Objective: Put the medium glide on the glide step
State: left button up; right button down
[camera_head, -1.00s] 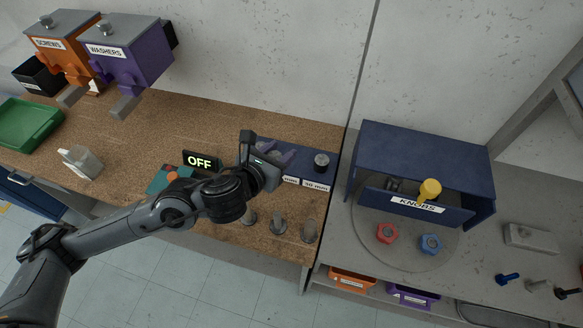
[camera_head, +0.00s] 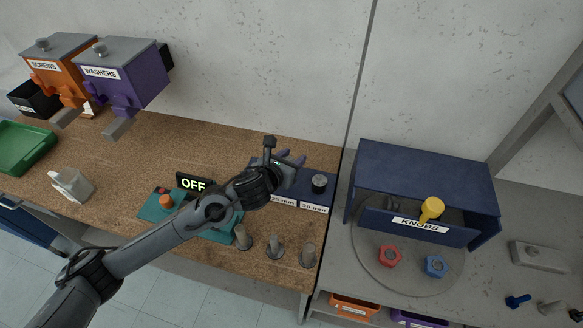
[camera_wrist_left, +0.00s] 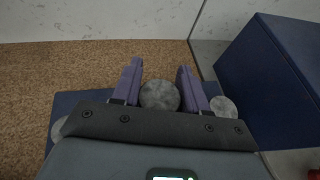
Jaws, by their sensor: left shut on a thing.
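My left gripper (camera_head: 291,159) is at the dark blue glide step (camera_head: 322,196), towards its back. In the left wrist view its two purple fingers (camera_wrist_left: 159,88) are shut on a grey round piece (camera_wrist_left: 159,96), which looks like the medium glide. Whether it touches the step, I cannot tell. Another round glide (camera_head: 319,181) stands on the step by the 30 mm label; it shows in the wrist view right of the fingers (camera_wrist_left: 224,107). A third grey disc (camera_wrist_left: 57,128) is partly hidden at left. My right gripper is not in view.
Several grey pegs (camera_head: 275,246) stand at the bench's front edge. A teal fixture (camera_head: 158,209) and an OFF display (camera_head: 193,183) are left of my forearm. The blue KNOBS box (camera_head: 425,185) stands right of the step.

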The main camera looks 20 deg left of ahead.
pick_arm(q)
jog(key=shift+s+f+b, duration=0.1)
jog(key=shift+f+b, duration=0.2)
jog(key=shift+f, duration=1.65)
jog(key=shift+f, duration=0.2)
jog(key=o, duration=1.1)
jog(key=shift+r, duration=0.1)
jog(key=shift+c, duration=0.2)
